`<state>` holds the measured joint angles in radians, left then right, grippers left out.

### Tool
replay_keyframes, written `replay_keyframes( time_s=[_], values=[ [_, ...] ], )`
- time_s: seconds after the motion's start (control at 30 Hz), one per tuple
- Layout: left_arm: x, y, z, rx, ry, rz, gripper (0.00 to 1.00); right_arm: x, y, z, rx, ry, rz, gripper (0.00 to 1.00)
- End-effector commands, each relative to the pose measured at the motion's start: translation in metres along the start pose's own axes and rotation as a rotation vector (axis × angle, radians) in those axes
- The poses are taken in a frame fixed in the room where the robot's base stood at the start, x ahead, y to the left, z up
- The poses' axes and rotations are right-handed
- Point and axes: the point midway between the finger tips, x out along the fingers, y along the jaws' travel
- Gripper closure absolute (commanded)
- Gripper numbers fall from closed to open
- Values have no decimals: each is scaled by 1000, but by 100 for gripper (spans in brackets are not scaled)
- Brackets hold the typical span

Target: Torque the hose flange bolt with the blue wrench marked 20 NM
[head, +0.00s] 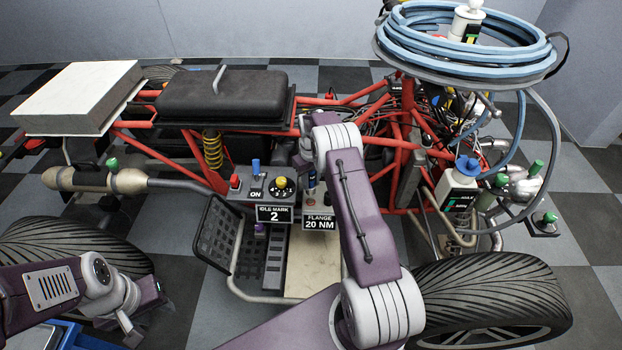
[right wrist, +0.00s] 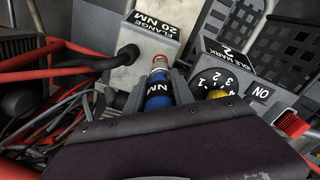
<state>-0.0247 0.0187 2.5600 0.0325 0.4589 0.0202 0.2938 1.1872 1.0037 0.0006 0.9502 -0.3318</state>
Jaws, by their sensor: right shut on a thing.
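The blue wrench (right wrist: 158,101) sits between the fingers of my right gripper (right wrist: 158,88), which is shut on it. Only "NM" of its marking reads; the number is hidden. Its red and silver end points at the grey flange block (right wrist: 146,50), labelled "FLANGE 20 NM". The bolt is hidden, and I cannot tell whether the wrench touches it. In the head view a bit of the wrench (head: 311,178) shows above the flange label (head: 319,223), beside my right arm. My left gripper (head: 130,333) is low at the left, away from the block; its jaws are unclear.
Left of the flange block stands the "IDLE MARK 2" box with a yellow knob (head: 281,183) and a red switch (head: 235,182). Red frame tubes and cables crowd the right. A blue hose coil (head: 400,45) lies on top. A tyre (head: 488,300) is at lower right.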

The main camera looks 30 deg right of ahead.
Motion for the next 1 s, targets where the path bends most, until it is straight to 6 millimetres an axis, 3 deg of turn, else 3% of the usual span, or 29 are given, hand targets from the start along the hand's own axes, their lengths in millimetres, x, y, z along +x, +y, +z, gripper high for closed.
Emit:
replay_keyframes(
  time_s=[0.1, 0.3, 0.43, 0.83, 1.0],
  values=[
    [14, 0, 2, 0, 0, 0, 64, 21, 0, 0, 0, 0, 0, 100],
    [23, 0, 2, 0, 0, 0, 64, 38, 0, 0, 0, 1, 0, 100],
    [21, 0, 2, 0, 0, 0, 64, 37, 0, 0, -19, 1, 0, 100],
    [15, 0, 2, 0, 0, 0, 64, 36, 1, -1, -382, 1, 0, 100],
    [16, 0, 2, 0, 0, 0, 64, 37, 1, -1, -404, 1, 0, 100]
  ],
)
